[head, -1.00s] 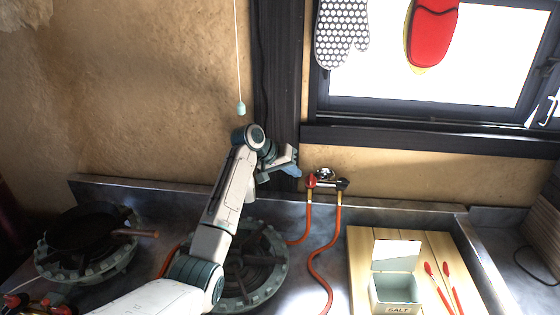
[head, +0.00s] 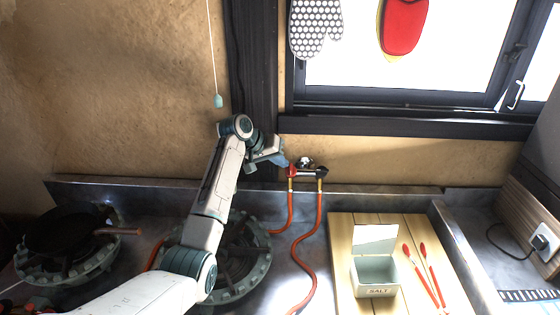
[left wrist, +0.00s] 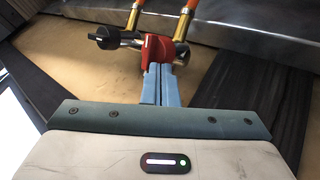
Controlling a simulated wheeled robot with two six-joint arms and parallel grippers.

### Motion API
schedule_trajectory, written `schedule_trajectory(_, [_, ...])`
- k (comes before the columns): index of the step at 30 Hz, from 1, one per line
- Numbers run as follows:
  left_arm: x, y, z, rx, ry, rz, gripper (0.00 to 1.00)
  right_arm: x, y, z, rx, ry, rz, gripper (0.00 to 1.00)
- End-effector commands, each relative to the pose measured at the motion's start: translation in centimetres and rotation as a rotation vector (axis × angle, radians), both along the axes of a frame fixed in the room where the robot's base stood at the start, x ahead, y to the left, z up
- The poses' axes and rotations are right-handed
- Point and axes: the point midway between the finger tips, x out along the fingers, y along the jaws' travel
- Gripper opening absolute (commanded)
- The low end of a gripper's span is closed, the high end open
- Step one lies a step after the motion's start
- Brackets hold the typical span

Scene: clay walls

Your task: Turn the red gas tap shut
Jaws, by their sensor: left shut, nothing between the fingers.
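The red gas tap (head: 293,171) sits on the metal pipe fitting at the wall, above an orange hose. In the left wrist view the red tap (left wrist: 157,50) is right at my fingertips, with a white mark on its handle. My left gripper (head: 284,163) is shut and empty, its blue fingers (left wrist: 160,72) together and their tips at the red handle. I cannot tell whether they touch it. A black tap (head: 322,172) stands beside it on the same fitting; it also shows in the left wrist view (left wrist: 108,38). My right gripper is out of view.
Orange hoses (head: 306,245) run down from the taps. A gas burner (head: 235,262) lies below my arm, and a pan (head: 65,232) is on another at left. A wooden board (head: 341,262) holds a salt box (head: 375,272) and red-tipped tongs (head: 424,266).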

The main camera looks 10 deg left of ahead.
Motion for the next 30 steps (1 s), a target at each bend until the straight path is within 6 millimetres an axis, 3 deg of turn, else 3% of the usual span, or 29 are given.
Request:
schedule_trajectory(22, [0.5, -0.3, 0.5, 0.094, 0.019, -0.115, 0.00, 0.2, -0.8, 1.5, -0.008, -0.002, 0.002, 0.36])
schedule_trajectory(30, [0.9, -0.8, 1.0, 0.188, 0.039, -0.234, 0.00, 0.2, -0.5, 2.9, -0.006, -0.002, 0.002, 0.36])
